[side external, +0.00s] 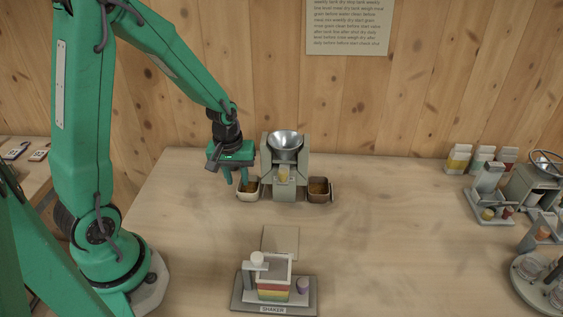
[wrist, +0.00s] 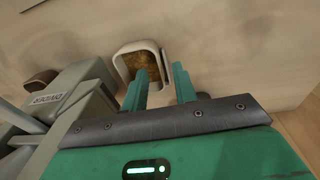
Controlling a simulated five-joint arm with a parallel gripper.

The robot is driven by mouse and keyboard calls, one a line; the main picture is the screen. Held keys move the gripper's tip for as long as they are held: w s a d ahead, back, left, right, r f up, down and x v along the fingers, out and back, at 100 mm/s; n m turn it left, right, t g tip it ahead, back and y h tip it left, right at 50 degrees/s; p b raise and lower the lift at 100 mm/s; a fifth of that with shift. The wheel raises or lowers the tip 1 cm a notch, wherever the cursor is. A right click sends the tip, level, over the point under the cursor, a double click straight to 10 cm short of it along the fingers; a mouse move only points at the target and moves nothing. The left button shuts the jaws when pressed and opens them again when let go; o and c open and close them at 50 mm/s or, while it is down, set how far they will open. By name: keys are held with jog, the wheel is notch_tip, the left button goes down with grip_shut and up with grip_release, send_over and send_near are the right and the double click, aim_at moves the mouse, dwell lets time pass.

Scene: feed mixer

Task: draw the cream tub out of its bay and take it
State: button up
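The cream tub (side external: 247,194) stands at the left foot of the grey-green machine (side external: 285,165), with brown feed inside. In the wrist view the cream tub (wrist: 121,50) shows its pale rim and brown contents, partly behind a finger. My gripper (side external: 236,181) points down at the tub's left side. Its two green fingers (wrist: 160,68) are apart with a clear gap. In the wrist view one finger overlaps the tub's opening and the other lies outside its rim. I cannot tell whether either touches it.
A brown tub (side external: 320,196) stands at the machine's right foot. A metal bowl (side external: 286,142) tops the machine. A shaker stand (side external: 273,290) and a flat square plate (side external: 281,242) are in front. Cartons (side external: 481,160) and equipment stand far right. The table between is clear.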

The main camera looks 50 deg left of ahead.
aim_at(249, 188)
jog(key=shift+w+f, duration=0.1)
jog(key=shift+f, duration=1.1)
grip_shut()
